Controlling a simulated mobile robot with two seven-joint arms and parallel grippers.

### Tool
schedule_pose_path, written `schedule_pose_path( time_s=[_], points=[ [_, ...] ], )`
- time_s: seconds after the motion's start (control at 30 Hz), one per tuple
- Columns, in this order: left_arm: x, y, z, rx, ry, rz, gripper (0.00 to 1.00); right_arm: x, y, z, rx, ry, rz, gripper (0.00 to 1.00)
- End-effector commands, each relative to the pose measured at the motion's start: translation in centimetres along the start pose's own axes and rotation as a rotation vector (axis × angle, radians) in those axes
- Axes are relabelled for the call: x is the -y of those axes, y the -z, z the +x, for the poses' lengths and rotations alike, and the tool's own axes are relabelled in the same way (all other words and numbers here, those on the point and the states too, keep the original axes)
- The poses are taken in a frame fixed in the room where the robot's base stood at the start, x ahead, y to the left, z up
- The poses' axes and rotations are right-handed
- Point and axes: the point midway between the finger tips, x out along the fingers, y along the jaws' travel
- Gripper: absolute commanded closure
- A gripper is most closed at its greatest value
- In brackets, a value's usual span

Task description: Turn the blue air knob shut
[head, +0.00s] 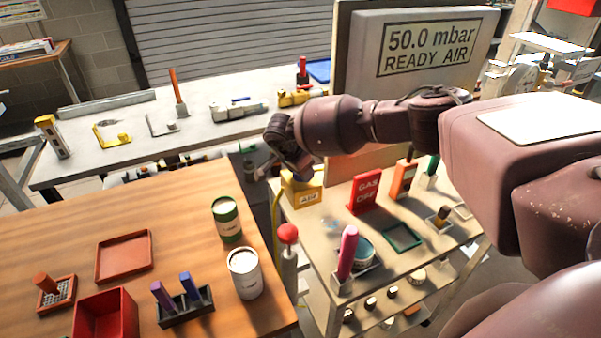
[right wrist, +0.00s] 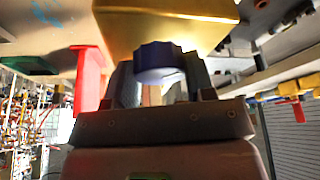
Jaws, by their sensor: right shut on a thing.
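The blue air knob (right wrist: 158,63) is a dark blue ridged cap on a yellow block (right wrist: 165,25) in the right wrist view. A display (head: 425,47) reads "50.0 mbar READY AIR". My left gripper is not in view.
A red GAS OFF sign (head: 367,192) and an orange block (head: 403,180) stand right of the yellow block. A red-topped post (head: 289,235) and a pink handle (head: 348,252) stand nearer. A wooden table (head: 180,220) with cans and trays is at the left.

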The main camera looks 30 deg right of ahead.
Motion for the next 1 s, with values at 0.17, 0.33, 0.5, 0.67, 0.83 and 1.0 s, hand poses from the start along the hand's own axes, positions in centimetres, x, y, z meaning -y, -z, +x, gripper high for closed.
schedule_pose_path(
  time_s=[0.17,0.33,0.5,0.67,0.83,1.0],
  points=[
    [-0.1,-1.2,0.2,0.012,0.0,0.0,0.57,0.1,0.0,0.1,-0.001,-0.065,0.157,0.74],
    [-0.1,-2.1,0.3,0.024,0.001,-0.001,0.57,0.2,0.0,0.1,0.0,-0.126,0.304,0.74],
    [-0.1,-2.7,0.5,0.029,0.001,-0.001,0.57,0.2,0.1,0.1,0.0,-0.183,0.443,0.74],
    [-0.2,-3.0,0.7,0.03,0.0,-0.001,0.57,0.3,0.1,0.1,0.001,-0.228,0.551,0.74],
    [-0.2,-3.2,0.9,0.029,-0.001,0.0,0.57,0.3,0.1,0.1,0.001,-0.263,0.637,0.74],
    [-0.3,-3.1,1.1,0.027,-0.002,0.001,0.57,0.3,0.1,0.0,0.001,-0.285,0.691,0.74]
  ],
)
